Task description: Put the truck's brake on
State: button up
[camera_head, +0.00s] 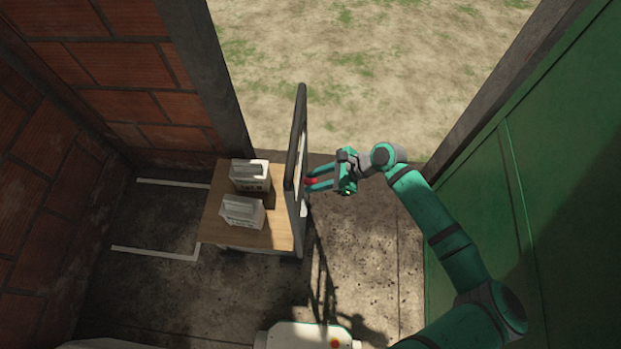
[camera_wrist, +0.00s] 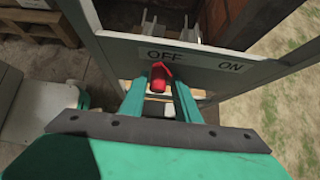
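The truck (camera_head: 275,225) is a flat wooden platform with a tall dark push handle (camera_head: 300,120) on its right side. A grey panel (camera_wrist: 205,60) on it bears the words OFF on the left and ON on the right in the wrist view. A red brake lever (camera_wrist: 158,80) sticks out just below the word OFF; it shows small in the head view (camera_head: 309,181). My gripper (camera_head: 310,181) is at the handle side, its two teal fingers (camera_wrist: 158,85) open on either side of the lever. Gaps show between fingers and lever; any contact is unclear.
Two pale packages (camera_head: 250,175) (camera_head: 242,213) stand on the platform. White floor lines (camera_head: 155,253) lie left of the truck. Brick walls (camera_head: 100,65) are at the left, a green wall (camera_head: 540,170) at the right. Open ground (camera_head: 360,70) lies beyond the doorway.

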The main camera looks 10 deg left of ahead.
jog(key=shift+s+a+f, duration=0.1)
jog(key=shift+s+a, duration=0.15)
jog(key=shift+s, duration=0.05)
jog(key=shift+c, duration=0.6)
jog(key=shift+w, duration=0.1)
jog(key=w, duration=0.1)
jog(key=w+r, duration=0.1)
jog(key=shift+w+r, duration=0.2)
jog(key=shift+w, duration=0.2)
jog(key=shift+d, duration=0.1)
